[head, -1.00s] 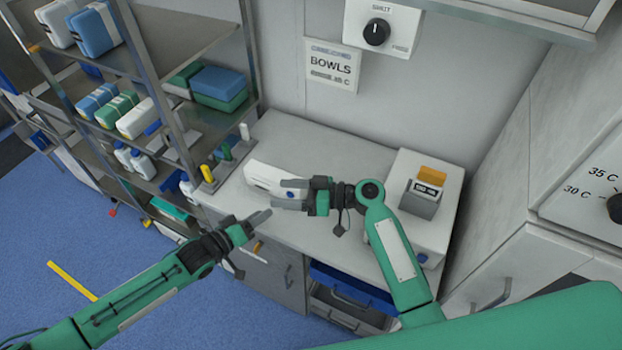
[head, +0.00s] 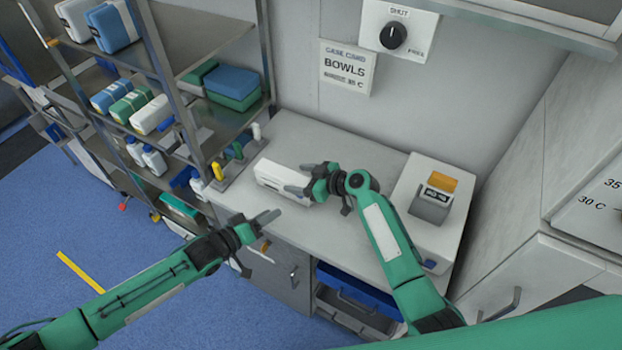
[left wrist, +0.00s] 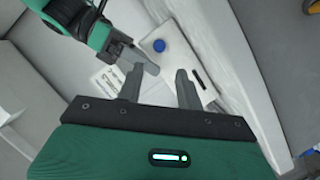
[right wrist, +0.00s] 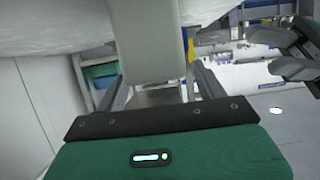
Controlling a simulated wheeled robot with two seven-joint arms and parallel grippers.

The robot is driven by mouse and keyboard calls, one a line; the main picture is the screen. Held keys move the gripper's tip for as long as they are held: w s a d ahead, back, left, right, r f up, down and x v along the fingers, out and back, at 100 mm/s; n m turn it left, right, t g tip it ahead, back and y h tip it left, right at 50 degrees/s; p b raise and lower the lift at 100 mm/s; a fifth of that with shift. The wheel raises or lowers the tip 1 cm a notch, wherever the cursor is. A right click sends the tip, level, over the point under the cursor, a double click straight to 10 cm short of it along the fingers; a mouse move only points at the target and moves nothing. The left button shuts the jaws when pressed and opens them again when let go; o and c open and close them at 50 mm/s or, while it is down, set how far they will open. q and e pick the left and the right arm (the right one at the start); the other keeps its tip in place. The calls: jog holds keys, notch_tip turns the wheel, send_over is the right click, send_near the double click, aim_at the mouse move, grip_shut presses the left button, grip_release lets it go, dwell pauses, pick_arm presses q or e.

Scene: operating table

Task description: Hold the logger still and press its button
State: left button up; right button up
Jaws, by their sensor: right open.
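The logger (head: 272,175) is a white box on the counter in the head view. My right gripper (head: 298,179) is open at the logger's right end, one finger on the far side and one on the near side. In the right wrist view the white body (right wrist: 147,40) lies between the fingers; I cannot tell if they touch it. My left gripper (head: 270,217) is open and empty in front of the logger, its fingers apart in the left wrist view (left wrist: 162,85).
A white unit (head: 410,228) with a grey box (head: 432,205) stands at the counter's right. A metal shelf rack (head: 205,42) with packs and bottles rises at left. A blue drawer (head: 355,290) is below the counter. The counter behind the logger is clear.

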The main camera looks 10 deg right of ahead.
jog(key=shift+w+a, duration=0.2)
jog(key=shift+a, duration=0.1)
pick_arm(q)
jog(key=shift+c, duration=0.5)
pick_arm(e)
jog(key=shift+f, duration=0.1)
jog(key=c, duration=1.3)
pick_arm(q)
grip_shut()
